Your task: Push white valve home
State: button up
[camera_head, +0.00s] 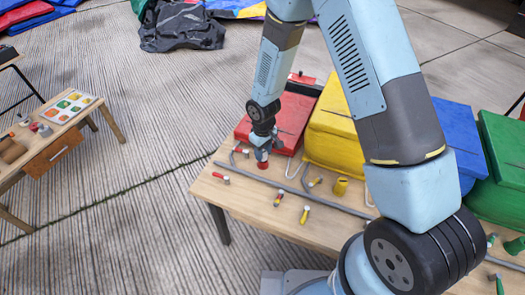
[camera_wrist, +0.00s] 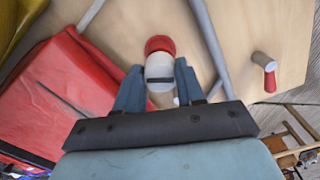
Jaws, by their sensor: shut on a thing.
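My gripper (camera_head: 262,150) points down at the wooden table (camera_head: 265,208), in front of the red box. In the wrist view my gripper (camera_wrist: 160,92) is shut on the white valve (camera_wrist: 159,67), a pale rounded piece with a dark band. A red round part (camera_wrist: 158,44) sits at the valve's far end. It also shows in the head view (camera_head: 262,165), just under my fingertips at the table top. I cannot tell whether the valve is seated in this red part or only touches it.
Red (camera_head: 284,122), yellow (camera_head: 336,128), blue (camera_head: 456,140) and green (camera_head: 503,160) boxes line the table's back. A grey pipe (camera_head: 290,188) runs along the table. Small coloured-handled taps (camera_head: 304,214) and a yellow cup (camera_head: 341,186) stand nearby. A second table (camera_head: 62,140) is at left.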

jog(key=shift+f, duration=0.45)
dwell(0.3)
jog(key=o, duration=1.1)
notch_tip(320, 180, up, 14)
jog(key=shift+f, duration=0.15)
dwell(0.3)
